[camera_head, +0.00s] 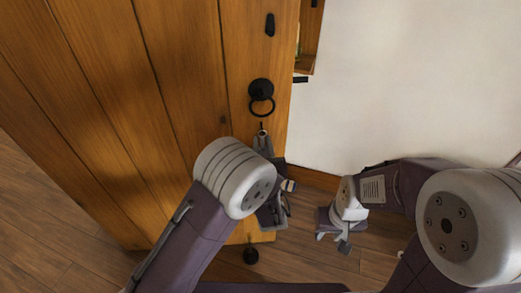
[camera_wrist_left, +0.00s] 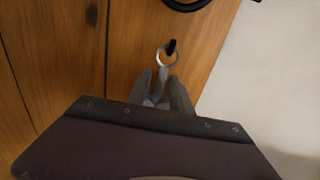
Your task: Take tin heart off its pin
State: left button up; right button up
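The tin heart (camera_wrist_left: 162,76) is a small grey metal piece with a ring at its top. The ring hangs on a dark pin (camera_wrist_left: 171,47) on the wooden door, and the pin also shows in the head view (camera_head: 262,126). My left gripper (camera_wrist_left: 161,88) is at the heart just below the ring, with one finger on each side of it. I cannot tell whether the fingers touch it; its lower part is hidden. My right gripper (camera_head: 333,241) hangs low at the right, away from the door, empty, with its fingertips apart.
A black ring handle (camera_head: 261,92) is on the door just above the pin, with a black fitting (camera_head: 270,25) higher up. A black round piece (camera_head: 251,256) is lower down. A white wall (camera_head: 400,80) stands at the right above the wooden floor (camera_head: 375,262).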

pick_arm(q)
grip_shut()
jog(key=shift+r, duration=0.1)
jog(key=shift+w+r+p, duration=0.1)
jog(key=shift+r+p, duration=0.75)
jog(key=shift+r, duration=0.2)
